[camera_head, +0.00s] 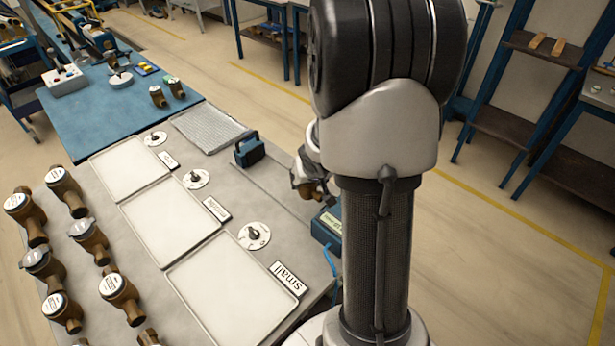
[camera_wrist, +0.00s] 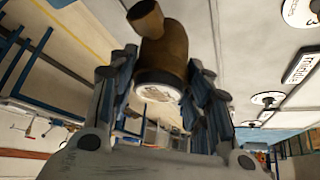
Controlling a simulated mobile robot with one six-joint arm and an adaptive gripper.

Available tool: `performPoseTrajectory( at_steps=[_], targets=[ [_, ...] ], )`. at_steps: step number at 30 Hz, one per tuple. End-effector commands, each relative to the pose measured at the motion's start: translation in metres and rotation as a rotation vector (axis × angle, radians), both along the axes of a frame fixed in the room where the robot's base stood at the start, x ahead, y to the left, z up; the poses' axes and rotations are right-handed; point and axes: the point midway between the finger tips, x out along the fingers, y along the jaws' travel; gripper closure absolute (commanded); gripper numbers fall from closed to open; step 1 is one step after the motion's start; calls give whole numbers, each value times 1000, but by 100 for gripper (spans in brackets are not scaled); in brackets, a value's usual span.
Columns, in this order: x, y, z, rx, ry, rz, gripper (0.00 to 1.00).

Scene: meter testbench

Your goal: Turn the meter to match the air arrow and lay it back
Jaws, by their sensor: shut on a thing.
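My gripper (camera_wrist: 166,77) is shut on a brass meter (camera_wrist: 168,45) with a white round dial (camera_wrist: 158,91). In the wrist view the meter sits between both fingers, its dial facing the camera and a pipe stub pointing up in the picture. In the head view the gripper (camera_head: 309,180) is mostly hidden behind my arm, and a bit of the brown meter (camera_head: 318,189) shows beside it, at the right edge of the bench. I cannot make out an air arrow in either view.
Several brass meters (camera_head: 66,190) stand at left. A blue block (camera_head: 250,150) and a blue box (camera_head: 327,226) are near the right edge. A ribbed mat (camera_head: 208,128) lies behind.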

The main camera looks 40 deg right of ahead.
Motion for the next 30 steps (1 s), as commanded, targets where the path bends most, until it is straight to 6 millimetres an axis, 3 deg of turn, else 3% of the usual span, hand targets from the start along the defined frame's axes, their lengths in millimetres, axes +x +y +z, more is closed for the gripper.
performPoseTrajectory(
  at_steps=[30],
  targets=[
    [1,0,-13,-1,-3,0,94]
  ],
)
